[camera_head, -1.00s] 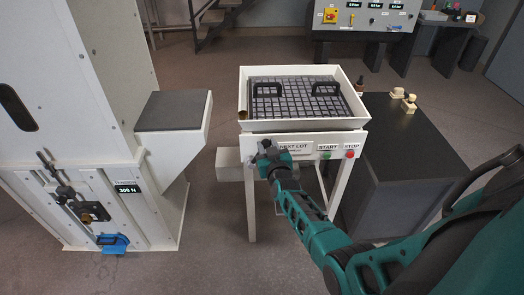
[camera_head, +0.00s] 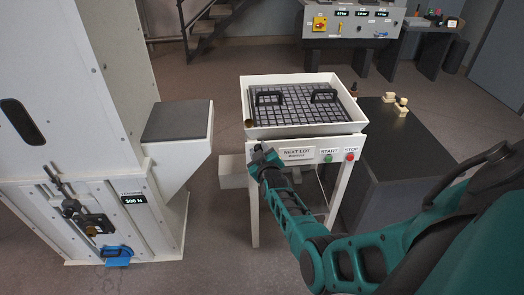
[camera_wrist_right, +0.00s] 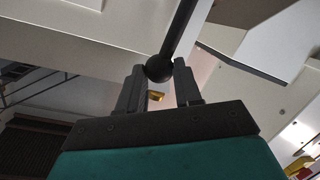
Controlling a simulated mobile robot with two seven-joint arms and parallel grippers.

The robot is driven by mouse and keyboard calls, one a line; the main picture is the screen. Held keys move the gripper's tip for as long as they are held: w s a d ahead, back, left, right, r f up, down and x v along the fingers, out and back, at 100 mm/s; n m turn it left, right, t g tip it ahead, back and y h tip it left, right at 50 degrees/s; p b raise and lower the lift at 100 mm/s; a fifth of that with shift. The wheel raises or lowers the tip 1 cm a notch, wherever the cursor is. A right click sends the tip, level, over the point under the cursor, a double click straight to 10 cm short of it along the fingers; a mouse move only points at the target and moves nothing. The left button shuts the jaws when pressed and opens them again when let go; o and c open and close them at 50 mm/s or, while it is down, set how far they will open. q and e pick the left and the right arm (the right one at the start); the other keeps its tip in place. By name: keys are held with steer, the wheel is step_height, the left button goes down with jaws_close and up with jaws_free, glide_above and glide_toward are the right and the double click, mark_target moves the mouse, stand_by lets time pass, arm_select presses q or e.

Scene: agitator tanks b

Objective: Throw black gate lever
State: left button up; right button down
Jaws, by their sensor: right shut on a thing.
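A black lever (camera_wrist_right: 180,30) with a round ball knob (camera_wrist_right: 159,68) crosses the top of the right wrist view. The knob sits between the two fingertips of my right gripper (camera_wrist_right: 160,76), which is shut on it. In the head view my right gripper (camera_head: 258,156) is at the front left corner of the white table, just below the tray. The lever cannot be made out there, and the gripper hides that spot. My left gripper is not in view.
A white table (camera_head: 252,215) carries a tray (camera_head: 305,132) with a grid and two black handles. NEXT LOT, START and STOP labels are on its front. A white machine (camera_head: 75,150) stands left, a dark cabinet (camera_head: 405,150) right. Open floor (camera_head: 205,255) lies between machine and table.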

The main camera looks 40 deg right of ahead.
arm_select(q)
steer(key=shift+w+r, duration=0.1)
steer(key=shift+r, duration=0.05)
arm_select(e)
steer(key=shift+w+a+f+n, duration=0.1)
steer(key=shift+w+a+n, duration=0.05)
steer(key=shift+a+n, duration=0.15)
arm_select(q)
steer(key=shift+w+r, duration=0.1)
arm_select(e)
steer(key=c, duration=0.8)
jaws_free()
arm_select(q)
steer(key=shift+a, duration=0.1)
